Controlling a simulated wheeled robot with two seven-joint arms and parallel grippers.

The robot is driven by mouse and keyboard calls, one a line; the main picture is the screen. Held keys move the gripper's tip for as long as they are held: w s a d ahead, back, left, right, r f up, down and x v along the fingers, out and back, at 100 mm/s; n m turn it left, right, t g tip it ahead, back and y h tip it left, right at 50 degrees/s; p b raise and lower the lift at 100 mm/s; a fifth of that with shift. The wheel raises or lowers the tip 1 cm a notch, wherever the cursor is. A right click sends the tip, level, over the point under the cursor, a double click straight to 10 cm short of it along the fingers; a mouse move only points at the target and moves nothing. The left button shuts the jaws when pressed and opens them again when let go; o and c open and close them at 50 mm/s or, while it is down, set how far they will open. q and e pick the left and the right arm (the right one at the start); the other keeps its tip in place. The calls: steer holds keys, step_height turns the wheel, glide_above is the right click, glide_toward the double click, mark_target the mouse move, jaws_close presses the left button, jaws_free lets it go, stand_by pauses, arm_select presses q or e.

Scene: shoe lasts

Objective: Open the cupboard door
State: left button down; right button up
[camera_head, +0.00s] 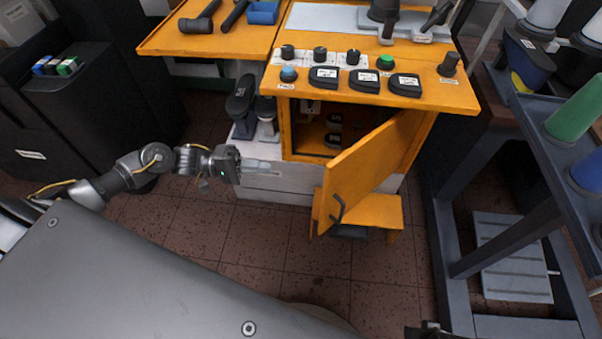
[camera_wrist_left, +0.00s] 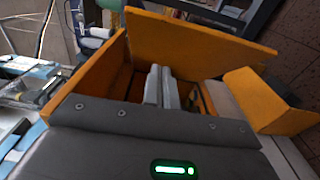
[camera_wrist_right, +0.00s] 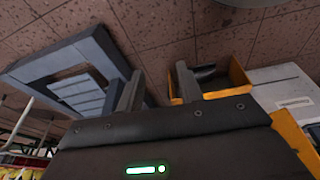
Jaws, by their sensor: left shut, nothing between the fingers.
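The orange cupboard door (camera_head: 365,170) stands ajar, swung out toward me, with a dark handle (camera_head: 338,208) near its free edge. The cupboard (camera_head: 425,125) behind it is partly visible inside, with dark objects (camera_head: 333,140) on its shelves. In the left wrist view the door (camera_wrist_left: 195,45) stands beyond the fingers. My left gripper (camera_head: 268,166) is shut and empty, just left of the cupboard opening and apart from the handle; its fingers (camera_wrist_left: 160,87) show together in its wrist view. My right gripper (camera_wrist_right: 158,88) is open and empty; only a dark part shows at the head view's bottom edge.
Labelled black boxes, knobs and a green button (camera_head: 386,62) sit on the orange worktop (camera_head: 440,92). A small orange stool (camera_head: 380,210) stands by the door. A grey rack (camera_head: 545,160) with cones is at right, black cabinets (camera_head: 85,110) at left. The tiled floor is clear in front.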

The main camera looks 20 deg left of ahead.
arm_select(q)
steer(key=s+x, duration=0.2)
steer(key=x, duration=1.1)
steer(key=shift+s+d, duration=0.35)
